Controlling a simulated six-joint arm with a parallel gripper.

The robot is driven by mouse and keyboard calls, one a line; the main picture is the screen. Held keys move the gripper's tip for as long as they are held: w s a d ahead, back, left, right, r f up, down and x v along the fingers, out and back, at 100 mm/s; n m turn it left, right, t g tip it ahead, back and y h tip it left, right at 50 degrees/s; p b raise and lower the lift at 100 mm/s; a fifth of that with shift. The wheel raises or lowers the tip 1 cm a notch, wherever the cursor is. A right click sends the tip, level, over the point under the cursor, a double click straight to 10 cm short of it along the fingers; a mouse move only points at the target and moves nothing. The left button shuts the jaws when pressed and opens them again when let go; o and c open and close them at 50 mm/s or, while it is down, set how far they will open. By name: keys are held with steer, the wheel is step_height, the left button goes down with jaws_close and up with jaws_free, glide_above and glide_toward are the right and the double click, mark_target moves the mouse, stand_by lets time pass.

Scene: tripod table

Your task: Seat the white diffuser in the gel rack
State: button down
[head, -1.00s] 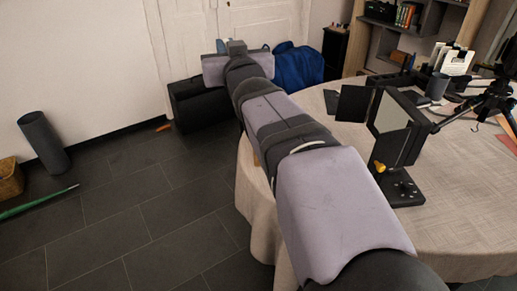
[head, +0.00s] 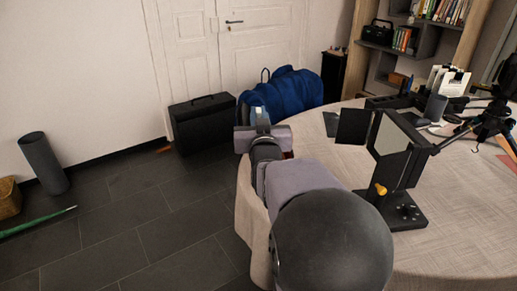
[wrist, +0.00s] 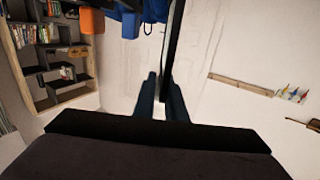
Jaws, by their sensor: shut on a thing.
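My gripper (wrist: 161,78) is shut on a thin flat panel (wrist: 172,35), which the wrist view shows nearly edge-on as a dark strip running up from the fingers. Its white face does not show there. In the head view a narrow pale strip (head: 262,115) stands at the far end of my arm, by the table's left edge; it may be this panel. A dark stand with a framed white panel (head: 391,137), dark flaps and a yellow knob (head: 379,190) stands on the table, right of my arm. I cannot tell which part is the gel rack.
The round table (head: 455,215) has bare cloth around the stand. A grey cup (head: 436,107), clipboards (head: 453,80) and a tripod (head: 492,122) stand toward the back right. A black case (head: 202,124) and blue bag (head: 292,92) are on the floor beyond my arm.

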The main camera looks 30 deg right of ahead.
steer(key=shift+f+b, duration=0.7)
steer(key=shift+f, duration=2.9)
steer(key=shift+f, duration=0.2)
steer(key=c, duration=2.1)
jaws_free()
steer(key=shift+r, duration=0.1)
steer(key=shift+r, duration=0.25)
steer(key=v, duration=0.5)
steer(key=shift+s+a+f+b, duration=0.15)
steer(key=shift+s+f+b, duration=0.05)
steer(key=shift+f+b, duration=0.1)
steer(key=shift+b+v, duration=1)
steer(key=shift+b, duration=0.4)
